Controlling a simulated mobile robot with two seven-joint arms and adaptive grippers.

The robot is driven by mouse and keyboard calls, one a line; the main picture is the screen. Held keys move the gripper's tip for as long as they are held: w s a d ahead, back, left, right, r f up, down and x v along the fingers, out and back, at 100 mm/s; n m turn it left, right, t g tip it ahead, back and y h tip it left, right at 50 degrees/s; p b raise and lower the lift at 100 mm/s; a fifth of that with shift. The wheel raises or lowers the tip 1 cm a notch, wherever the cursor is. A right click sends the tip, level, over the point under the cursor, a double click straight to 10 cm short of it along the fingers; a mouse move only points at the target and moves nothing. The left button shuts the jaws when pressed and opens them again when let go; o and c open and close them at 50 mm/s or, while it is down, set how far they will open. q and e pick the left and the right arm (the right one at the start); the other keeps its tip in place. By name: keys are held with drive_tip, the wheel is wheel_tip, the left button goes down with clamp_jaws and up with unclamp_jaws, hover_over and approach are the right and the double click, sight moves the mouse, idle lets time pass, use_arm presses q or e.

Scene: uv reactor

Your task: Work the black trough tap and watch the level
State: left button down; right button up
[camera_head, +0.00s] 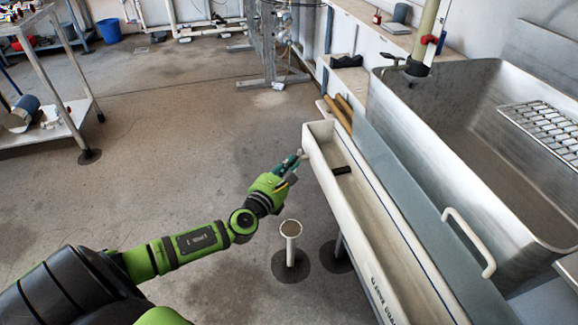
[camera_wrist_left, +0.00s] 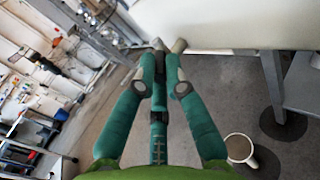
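A long white trough (camera_head: 322,150) runs from the middle of the head view toward the bottom right. A short black piece (camera_head: 342,170) lies across its inside near the far end; I cannot tell if it belongs to the tap. My left gripper (camera_head: 293,163) is beside the trough's left outer wall near that end. In the left wrist view its teal fingers (camera_wrist_left: 163,66) converge, with the trough's pale wall (camera_wrist_left: 240,22) just beyond. Something dark shows between the fingertips; I cannot tell whether it is the tap or whether they grip it. My right gripper is out of view.
A steel sink (camera_head: 460,110) with a white handle (camera_head: 468,240) is right of the trough. A metal cart (camera_head: 55,133) stands far left.

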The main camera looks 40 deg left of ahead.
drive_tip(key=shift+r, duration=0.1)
use_arm(q)
drive_tip(key=shift+d+y+p, duration=0.15)
drive_tip(key=shift+y+p, duration=0.25)
drive_tip(key=shift+p, duration=0.05)
drive_tip(key=n+y+p, duration=0.1)
drive_tip(key=d+n+g+y+p, duration=0.1)
drive_tip(key=y+p, duration=0.1)
drive_tip(key=shift+w+d+n+y, duration=0.1)
drive_tip(key=shift+d+n+y, duration=0.05)
drive_tip(key=shift+n+y, duration=0.2)
drive_tip(key=shift+w+d+f+n+g+y+p, duration=0.1)
drive_tip(key=shift+d+n+g+y+p, duration=0.1)
drive_tip(key=shift+n+g+y, duration=0.3)
drive_tip(key=shift+w+d+n+g+y+p, duration=0.2)
drive_tip(key=shift+n+y, duration=0.25)
drive_tip(key=shift+y, duration=0.4)
drive_tip(key=shift+w+d+f+n+g+y+p, duration=0.1)
drive_tip(key=shift+d+n+g+y, duration=0.15)
drive_tip(key=shift+n+g+y, duration=0.35)
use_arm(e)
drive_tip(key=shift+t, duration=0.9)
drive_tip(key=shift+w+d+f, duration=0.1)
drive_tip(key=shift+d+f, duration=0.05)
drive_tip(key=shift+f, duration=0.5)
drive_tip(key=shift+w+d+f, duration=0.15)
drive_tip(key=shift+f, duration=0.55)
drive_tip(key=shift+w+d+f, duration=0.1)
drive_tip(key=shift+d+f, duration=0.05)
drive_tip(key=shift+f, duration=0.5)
